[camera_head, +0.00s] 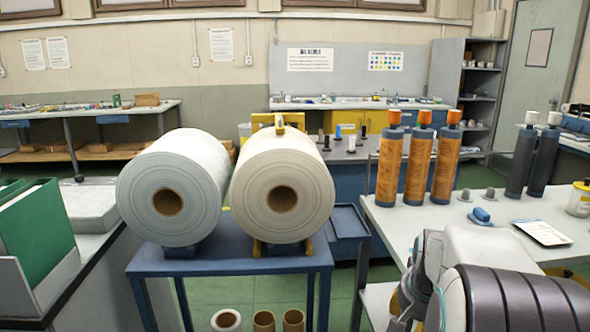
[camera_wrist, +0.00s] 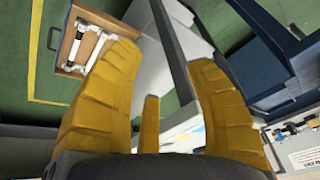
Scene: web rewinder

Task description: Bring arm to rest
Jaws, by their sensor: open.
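In the head view my white and black arm fills the lower right corner, in front of the right-hand table (camera_head: 392,232). The gripper itself cannot be made out in the head view.
Two large white rolls (camera_head: 168,201) (camera_head: 283,197) lie on a blue stand (camera_head: 220,262). Orange cylinders (camera_head: 390,165) and dark cylinders (camera_head: 522,160) stand on the right-hand table. Green binders (camera_head: 38,235) are at left. The wrist view shows an open box (camera_wrist: 78,38) holding white pieces.

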